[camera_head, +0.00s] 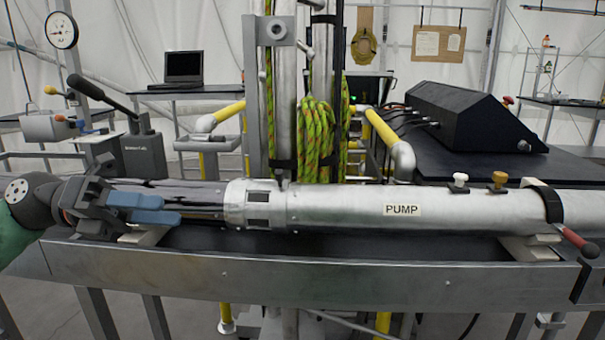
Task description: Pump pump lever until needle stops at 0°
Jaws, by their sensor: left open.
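A round white gauge (61,30) with a dark needle hangs at the upper left; its markings are too small to read. A lever with a black grip (86,87) slants up to the left from a dark grey unit (142,154) below the gauge. A silver cylinder (350,208) labelled PUMP lies across the bench. A red-handled lever (576,241) sticks out near its right end. I cannot tell which lever is the pump lever. My left gripper (170,209), with blue fingertips, is open with nothing seen in it, by the cylinder's left end. My right gripper is out of view.
The metal bench (330,281) spans the front. A post with green rope (316,140) rises behind the cylinder. A black console (467,117) stands at the back right, and a laptop (184,68) at the back left. A white knob (460,180) and a brass knob (499,179) top the cylinder.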

